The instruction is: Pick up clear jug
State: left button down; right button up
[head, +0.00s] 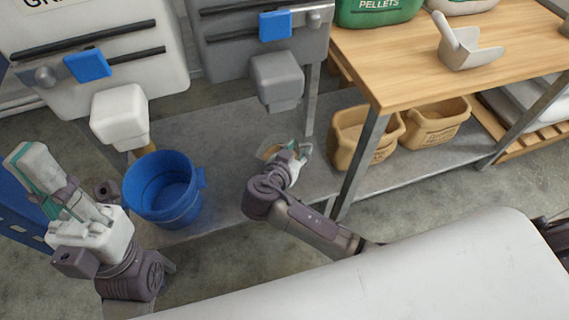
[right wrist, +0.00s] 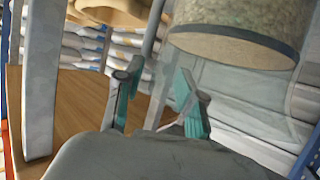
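The clear jug (head: 270,148) is mostly hidden behind my right gripper (head: 297,151) in the head view, on or just above the grey shelf below the grey hopper. In the right wrist view, what looks like the jug (right wrist: 232,38) shows at the top right, see-through and holding pale granules. My right gripper (right wrist: 157,88) is open there, its two teal-padded fingers apart with nothing between them. The jug lies beyond and to the right of the fingertips. My left gripper (head: 35,172) is raised at the far left, away from the jug; its opening is unclear.
A blue bucket (head: 163,188) stands left of the jug under the white hopper (head: 95,45). The grey hopper (head: 262,45) hangs above. A wooden table (head: 400,60) with a scoop (head: 464,44) is at right; its leg and tan bins (head: 362,137) are close by.

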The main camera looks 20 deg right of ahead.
grip_shut()
dwell(0.3)
